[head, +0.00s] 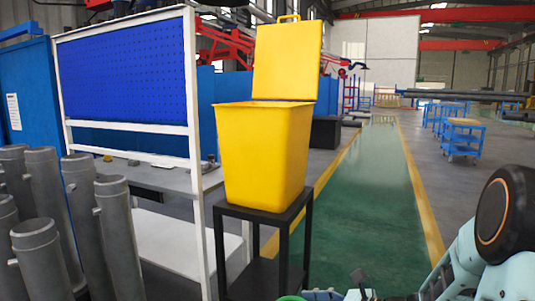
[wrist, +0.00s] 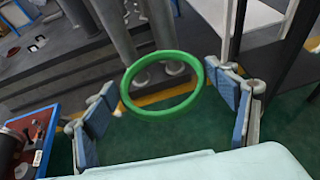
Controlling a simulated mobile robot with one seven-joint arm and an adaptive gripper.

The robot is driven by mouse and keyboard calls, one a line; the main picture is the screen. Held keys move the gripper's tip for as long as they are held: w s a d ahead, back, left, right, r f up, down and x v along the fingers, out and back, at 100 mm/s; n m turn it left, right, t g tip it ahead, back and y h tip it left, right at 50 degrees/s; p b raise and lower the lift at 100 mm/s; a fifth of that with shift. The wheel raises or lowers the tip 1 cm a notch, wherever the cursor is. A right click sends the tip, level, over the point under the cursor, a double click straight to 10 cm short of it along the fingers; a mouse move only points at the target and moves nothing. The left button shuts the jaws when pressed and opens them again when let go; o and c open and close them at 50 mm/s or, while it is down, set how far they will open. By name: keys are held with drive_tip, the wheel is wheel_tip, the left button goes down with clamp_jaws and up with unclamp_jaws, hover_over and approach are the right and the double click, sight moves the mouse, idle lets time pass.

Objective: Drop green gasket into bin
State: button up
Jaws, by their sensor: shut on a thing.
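The green gasket (wrist: 124,92) is a thin ring between the two fingers of my gripper (wrist: 160,88) in the wrist view. The fingers touch its left and right sides, and my gripper is shut on it. In the head view only a green sliver of the gasket (head: 291,298) shows at the bottom edge, beside part of my gripper (head: 335,294). The yellow bin (head: 262,155) stands upright on a black stand (head: 262,222), its lid (head: 288,60) raised open. My gripper is low in the head view, below the bin's rim. The bin's inside is hidden.
Several grey metal cylinders (head: 120,235) stand at the left. A workbench (head: 165,177) with a blue pegboard (head: 125,90) is behind them, left of the bin. A green floor lane (head: 365,200) is open to the right. Blue carts (head: 462,138) stand far right.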

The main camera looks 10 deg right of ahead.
drive_tip(key=shift+r, duration=0.1)
wheel_tip(320, 180, up, 14)
drive_tip(key=s+p, duration=0.1)
drive_tip(key=p, duration=2.5)
drive_tip(key=shift+s+f, duration=0.15)
drive_tip(key=shift+f, duration=0.1)
